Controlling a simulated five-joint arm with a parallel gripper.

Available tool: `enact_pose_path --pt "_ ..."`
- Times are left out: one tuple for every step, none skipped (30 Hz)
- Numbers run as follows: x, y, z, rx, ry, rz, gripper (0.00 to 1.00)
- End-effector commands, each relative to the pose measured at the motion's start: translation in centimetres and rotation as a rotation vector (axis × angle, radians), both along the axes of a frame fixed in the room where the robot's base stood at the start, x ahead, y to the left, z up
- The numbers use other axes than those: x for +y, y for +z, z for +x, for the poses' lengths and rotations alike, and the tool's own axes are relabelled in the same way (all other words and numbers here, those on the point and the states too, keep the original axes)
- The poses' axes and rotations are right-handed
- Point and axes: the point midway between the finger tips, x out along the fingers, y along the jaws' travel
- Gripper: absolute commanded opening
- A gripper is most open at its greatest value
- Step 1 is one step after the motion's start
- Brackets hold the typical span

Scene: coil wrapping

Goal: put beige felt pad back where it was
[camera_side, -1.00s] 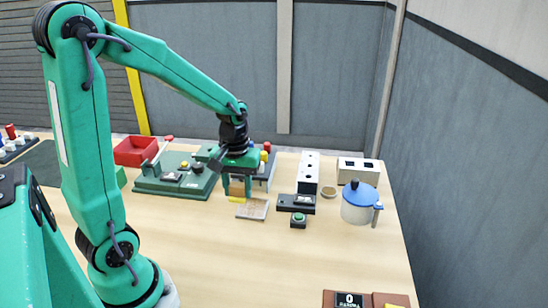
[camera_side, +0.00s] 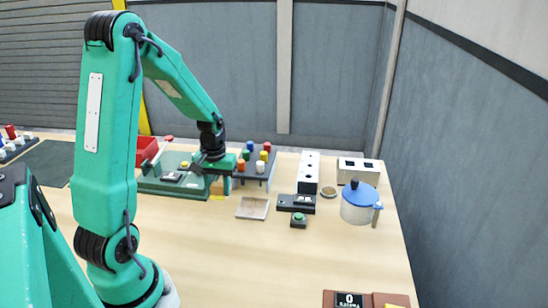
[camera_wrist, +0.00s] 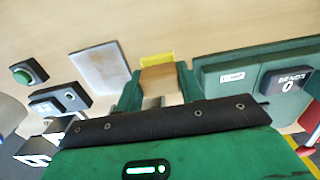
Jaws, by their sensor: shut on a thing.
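My gripper (camera_side: 217,187) is shut on a tan block with a yellow lower edge, which I take to be the beige felt pad (camera_wrist: 160,78). In the wrist view the block sits between the two green fingers, its yellow edge showing beyond them. In the side view only a little of the tan and yellow shows below the gripper. I hold it near the front right corner of the green board (camera_side: 178,190); whether it touches anything beneath is unclear. A flat pale square plate (camera_side: 252,208) lies on the table to the right of my gripper. It also shows in the wrist view (camera_wrist: 99,70).
A dark rack with several coloured pegs (camera_side: 257,167) stands just behind right. A black box with a green button (camera_side: 298,220), a white block with holes (camera_side: 308,172) and a blue-lidded pot (camera_side: 360,204) are farther right.

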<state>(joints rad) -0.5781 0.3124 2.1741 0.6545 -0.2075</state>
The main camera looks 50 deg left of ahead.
Motion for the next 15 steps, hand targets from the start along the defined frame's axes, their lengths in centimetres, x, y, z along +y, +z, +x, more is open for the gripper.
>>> enact_pose_path --pt "0.0 0.0 0.0 0.0 0.0 0.0 0.2" --pt "0.0 0.0 0.0 0.0 0.0 0.0 0.2" --pt "0.0 0.0 0.0 0.0 0.0 0.0 0.2" --pt "0.0 -0.1 0.0 0.0 0.0 0.0 0.2" --pt "0.0 -0.2 0.0 0.001 0.0 -0.001 0.2" --pt "0.0 -0.4 0.0 0.001 0.0 -0.001 0.2" --pt "0.0 -0.7 0.0 0.002 0.0 -0.001 0.2" --pt "0.0 -0.9 0.0 0.003 0.0 -0.001 0.2" --pt "-0.1 -1.3 0.0 0.003 0.0 -0.001 0.2" --pt "-0.1 -1.7 -0.1 0.004 0.0 -0.002 0.2" --pt "-0.1 -2.0 -0.1 0.004 0.0 -0.003 0.2" --pt "-0.1 -2.4 -0.1 0.004 0.0 -0.002 0.2" --pt "-0.1 -2.8 -0.1 0.004 0.0 -0.002 0.2" --pt "-0.1 -3.1 -0.1 0.004 0.0 -0.002 0.2" --pt "-0.1 -3.4 0.0 0.003 0.0 -0.001 0.2"
